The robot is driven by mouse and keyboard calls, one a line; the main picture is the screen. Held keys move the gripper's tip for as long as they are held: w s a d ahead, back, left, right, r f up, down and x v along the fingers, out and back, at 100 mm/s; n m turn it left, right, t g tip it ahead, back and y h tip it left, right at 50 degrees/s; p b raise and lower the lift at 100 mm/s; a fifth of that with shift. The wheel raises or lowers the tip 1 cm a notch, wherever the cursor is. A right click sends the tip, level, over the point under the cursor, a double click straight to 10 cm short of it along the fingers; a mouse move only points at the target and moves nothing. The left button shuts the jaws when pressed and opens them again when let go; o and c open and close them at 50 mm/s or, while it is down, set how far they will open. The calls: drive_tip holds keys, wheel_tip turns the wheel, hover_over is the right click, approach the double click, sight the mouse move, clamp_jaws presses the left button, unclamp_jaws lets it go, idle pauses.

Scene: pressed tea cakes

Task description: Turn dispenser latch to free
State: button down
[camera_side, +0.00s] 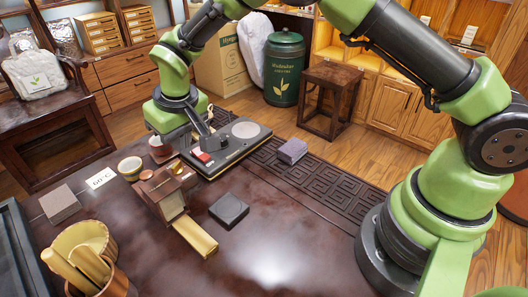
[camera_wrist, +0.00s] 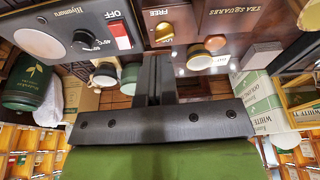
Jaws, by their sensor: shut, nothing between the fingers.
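The dispenser (camera_side: 158,196) is a wooden box with a brass chute (camera_side: 197,236) on the dark table in the side view. My gripper (camera_side: 208,143) is shut and empty, above the table near the scale-like device, behind and right of the latch. In the wrist view my gripper (camera_wrist: 153,62) points toward the dispenser, apart from the latch.
A black device (camera_side: 228,146) with a red switch and round plate stands behind the dispenser. A cup (camera_side: 131,168), a 60°C card (camera_side: 101,179) and a tool pot (camera_side: 85,250) stand at left. The front right table is clear.

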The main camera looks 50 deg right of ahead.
sight(187, 176)
drive_tip(key=shift+m, duration=0.3)
drive_tip(key=x, duration=0.2)
drive_tip(key=s+x, duration=0.1)
drive_tip(key=x, duration=0.3)
drive_tip(key=shift+s+f, duration=0.25)
drive_tip(key=shift+f, duration=0.3)
drive_tip(key=shift+w, duration=0.35)
drive_tip(key=shift+s, duration=0.4)
drive_tip(key=w+v, duration=0.1)
drive_tip(key=v, duration=0.5)
drive_tip(key=shift+w, duration=0.25)
drive_tip(key=shift+r, duration=0.2)
